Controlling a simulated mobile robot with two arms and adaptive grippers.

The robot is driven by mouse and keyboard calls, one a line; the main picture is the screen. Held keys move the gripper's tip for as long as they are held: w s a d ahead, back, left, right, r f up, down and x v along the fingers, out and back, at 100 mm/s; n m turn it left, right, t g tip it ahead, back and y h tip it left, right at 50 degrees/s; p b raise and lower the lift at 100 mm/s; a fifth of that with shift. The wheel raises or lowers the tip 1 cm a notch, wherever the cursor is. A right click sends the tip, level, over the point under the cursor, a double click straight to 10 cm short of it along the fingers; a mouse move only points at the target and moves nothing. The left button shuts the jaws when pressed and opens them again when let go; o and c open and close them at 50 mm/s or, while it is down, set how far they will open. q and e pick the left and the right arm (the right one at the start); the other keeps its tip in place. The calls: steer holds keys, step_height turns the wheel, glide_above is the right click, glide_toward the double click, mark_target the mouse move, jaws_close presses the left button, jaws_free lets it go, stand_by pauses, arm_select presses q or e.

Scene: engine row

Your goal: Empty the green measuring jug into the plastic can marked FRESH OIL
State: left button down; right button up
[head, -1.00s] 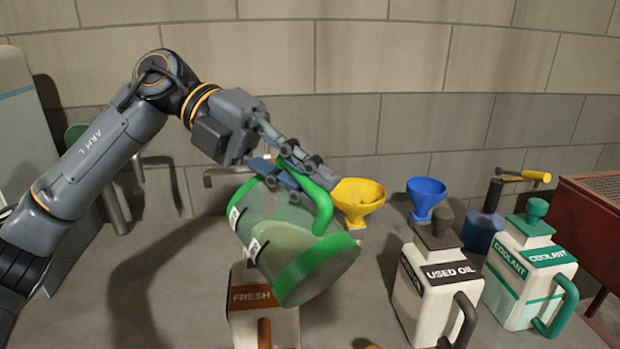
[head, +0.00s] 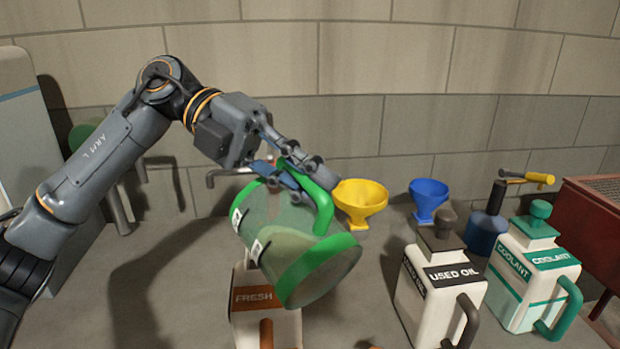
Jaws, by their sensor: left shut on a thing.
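The green measuring jug (head: 290,246) is clear with a green rim and handle. My left gripper (head: 300,185) is shut on its handle and holds it in the air, tipped well over with its base toward the lower right. The white plastic can marked FRESH (head: 252,298) stands on the bench below the jug. The jug hides its top, so I cannot tell whether its mouth is open or whether liquid is running in. A paler region inside the jug looks like some liquid. My right gripper is not in view.
To the right stand the USED OIL can (head: 440,290) and the COOLANT can (head: 530,270). Behind are a yellow funnel (head: 360,200), a blue funnel (head: 428,198) and a blue oiler (head: 486,233). A red cabinet (head: 592,225) is at far right.

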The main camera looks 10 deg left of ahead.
arm_select(q)
steer(key=shift+w+a+f+n+g+h, duration=0.15)
steer(key=shift+w+a+f+g+h, duration=0.1)
steer(key=shift+w+a+h, duration=0.25)
steer(key=shift+w+a+f+n+g+h, duration=0.15)
steer(key=shift+w+a+g+h, duration=0.1)
steer(key=shift+w+a+h, duration=0.25)
stand_by(1.7)
steer(key=shift+w+a+f+n+g+h, duration=0.3)
steer(key=shift+w+a+f+h, duration=0.1)
steer(key=shift+w+a+h, duration=0.25)
stand_by(1.6)
steer(key=shift+w+a+r+n+g+h+p, duration=0.15)
steer(key=shift+w+a+h, duration=0.25)
steer(key=shift+w+a, duration=0.1)
steer(key=shift+w+a+r+n+g+h+p, duration=0.15)
steer(key=shift+w+a+h, duration=0.2)
steer(key=shift+a, duration=0.1)
stand_by(2.1)
